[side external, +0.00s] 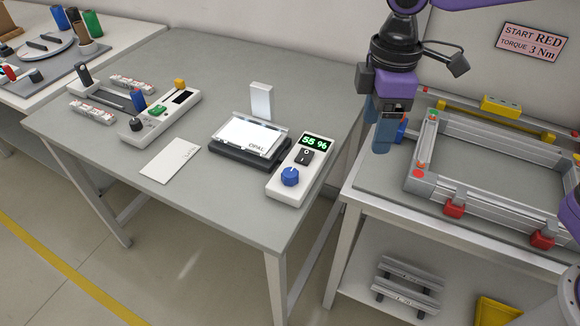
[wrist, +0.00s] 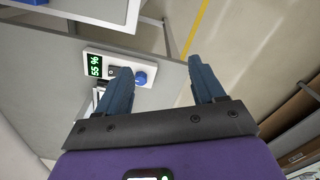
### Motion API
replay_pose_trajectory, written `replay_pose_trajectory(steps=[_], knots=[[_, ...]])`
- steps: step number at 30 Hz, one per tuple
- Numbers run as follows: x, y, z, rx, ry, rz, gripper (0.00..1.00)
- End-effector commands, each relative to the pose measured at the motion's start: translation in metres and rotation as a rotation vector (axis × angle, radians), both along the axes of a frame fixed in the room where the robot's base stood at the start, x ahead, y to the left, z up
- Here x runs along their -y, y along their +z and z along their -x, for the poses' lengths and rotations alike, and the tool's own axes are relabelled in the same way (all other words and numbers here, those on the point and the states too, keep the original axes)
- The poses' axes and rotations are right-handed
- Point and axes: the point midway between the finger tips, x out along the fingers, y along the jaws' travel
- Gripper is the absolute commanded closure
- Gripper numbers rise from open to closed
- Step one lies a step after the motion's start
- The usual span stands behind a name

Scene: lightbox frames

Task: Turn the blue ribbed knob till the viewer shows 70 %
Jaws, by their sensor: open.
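The blue ribbed knob (side external: 290,176) sits on the near end of a white control box (side external: 281,191) on the grey table. The box's display (side external: 315,141) reads 55 % in green, with a black rocker switch (side external: 304,157) between display and knob. The lightbox viewer (side external: 249,135), marked OPAL, is lit beside the box. In the wrist view the knob (wrist: 140,79) appears beyond my left finger, at the box's right end. My gripper (side external: 385,140) hangs to the right of the box, apart from it, over the neighbouring bench's edge. Its fingers (wrist: 160,80) are open and empty.
A white card (side external: 170,160) and a second control box (side external: 160,115) with knobs lie to the left. A small white block (side external: 261,101) stands behind the viewer. An aluminium frame (side external: 490,160) with red and yellow clamps occupies the right bench.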

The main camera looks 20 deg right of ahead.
Motion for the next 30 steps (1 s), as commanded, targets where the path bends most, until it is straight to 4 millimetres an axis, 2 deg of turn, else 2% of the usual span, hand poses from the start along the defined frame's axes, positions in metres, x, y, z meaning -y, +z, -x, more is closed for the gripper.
replay_pose_trajectory(steps=[1,6,15,21,26,30], knots=[[-0.014,-0.001,-0.014,-0.002,0.009,0.001,0.32],[-0.050,-0.004,-0.055,-0.009,0.043,0.002,0.32],[-0.093,-0.018,-0.111,-0.020,0.102,0.002,0.32],[-0.103,-0.024,-0.128,-0.023,0.124,-0.001,0.32],[-0.104,-0.029,-0.131,-0.024,0.127,-0.001,0.32],[-0.104,-0.044,-0.130,-0.027,0.127,0.000,0.32]])
